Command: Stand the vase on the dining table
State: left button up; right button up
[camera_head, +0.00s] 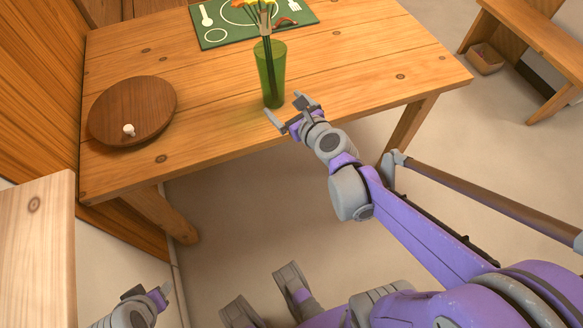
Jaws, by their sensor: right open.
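The vase (271,75) is a green see-through tumbler shape holding flowers with yellow and orange tops. It stands upright on the wooden dining table (350,75), near the front edge. My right gripper (288,109) is open and empty, with its fingers just in front of and below the vase's base at the table edge. I cannot tell whether a finger touches the vase. My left gripper (152,295) is low at the bottom left, away from the table top, and its jaw opening is unclear.
A round dark wooden board (130,100) with a white knob lies at the table's left. A green placemat (215,35) with printed white shapes lies behind the vase. The table's right side is clear. A wooden bench (535,40) and a small box (486,60) are at the right.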

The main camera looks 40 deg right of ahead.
jog(key=s+a+f+n+g+y, duration=0.2)
jog(key=s+a+f+n+g, duration=0.15)
jog(key=a+n, duration=0.45)
jog(key=s+a+f+n+g+y, duration=0.15)
jog(key=s+a+n, duration=0.3)
jog(key=n, duration=0.75)
jog(key=s+f+n+g+h, duration=0.1)
jog(key=s+f+n+g, duration=0.1)
jog(key=s+n, duration=0.4)
jog(key=s+f+n+g+h, duration=0.1)
jog(key=s+f+n+g, duration=0.1)
jog(key=s+n, duration=0.4)
jog(key=d+n, duration=0.1)
jog(key=n, duration=0.2)
jog(key=shift+f+g, duration=0.25)
jog(key=shift+g, duration=0.05)
jog(key=shift+w, duration=0.1)
